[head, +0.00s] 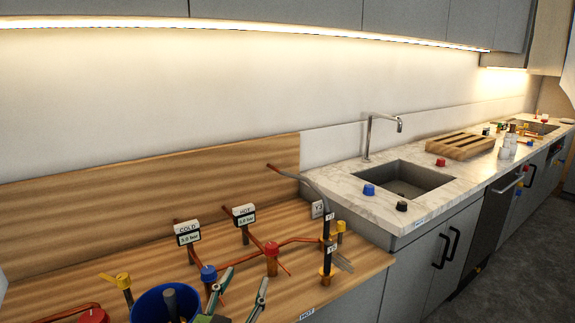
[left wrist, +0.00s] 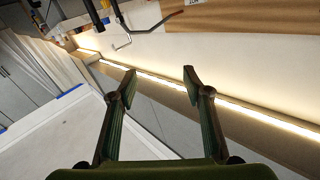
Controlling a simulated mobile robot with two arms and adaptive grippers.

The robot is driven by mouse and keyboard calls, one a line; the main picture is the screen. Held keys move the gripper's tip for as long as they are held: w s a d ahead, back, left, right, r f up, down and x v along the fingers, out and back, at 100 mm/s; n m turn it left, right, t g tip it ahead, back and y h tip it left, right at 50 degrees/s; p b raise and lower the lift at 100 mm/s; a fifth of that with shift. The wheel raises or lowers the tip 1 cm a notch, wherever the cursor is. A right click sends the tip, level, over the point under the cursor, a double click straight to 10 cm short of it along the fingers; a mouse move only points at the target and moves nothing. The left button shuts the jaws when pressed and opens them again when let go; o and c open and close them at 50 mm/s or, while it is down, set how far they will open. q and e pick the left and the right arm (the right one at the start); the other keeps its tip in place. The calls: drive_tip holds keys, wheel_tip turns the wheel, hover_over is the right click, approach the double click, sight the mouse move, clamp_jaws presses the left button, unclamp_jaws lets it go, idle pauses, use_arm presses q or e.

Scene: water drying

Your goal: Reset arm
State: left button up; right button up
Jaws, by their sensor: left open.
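My left gripper (head: 245,277) shows at the bottom of the head view, with its two green fingers spread apart and nothing between them. It is beside a blue round container (head: 143,307) over the wooden counter. In the left wrist view, the same gripper (left wrist: 160,80) is open and empty, and the view is tilted, with the lit wall and cabinets beyond the fingers. My right gripper is not in view.
Copper pipes with a blue valve (head: 208,273), a red valve (head: 271,250) and a yellow valve (head: 123,281) stand on the wooden counter (head: 346,278). A sink (head: 410,181) and wooden rack (head: 461,146) lie farther right.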

use_arm(q)
drive_tip(key=s+a+f+n+g+y, duration=0.1)
drive_tip(key=s+a+f+g+y, duration=0.15)
drive_tip(key=s+a+f, duration=0.4)
drive_tip(key=s+a+f+n+g+y, duration=0.1)
drive_tip(key=s+f+n+g, duration=0.2)
drive_tip(key=f, duration=0.6)
drive_tip(key=s+a+f+m+g, duration=0.15)
drive_tip(key=s+f+g, duration=0.4)
drive_tip(key=s, duration=0.55)
drive_tip(key=s+a+f+g, duration=0.35)
drive_tip(key=s+f, duration=0.25)
drive_tip(key=s, duration=0.5)
wheel_tip(320, 180, down, 27)
drive_tip(key=s+g, duration=0.1)
drive_tip(key=s, duration=0.1)
drive_tip(key=s+a+f+g, duration=0.1)
drive_tip(key=s+a+f, duration=0.1)
drive_tip(key=s+f, duration=1.3)
drive_tip(key=shift+s+m, duration=0.35)
drive_tip(key=shift+s, duration=0.45)
drive_tip(key=shift+g, duration=0.25)
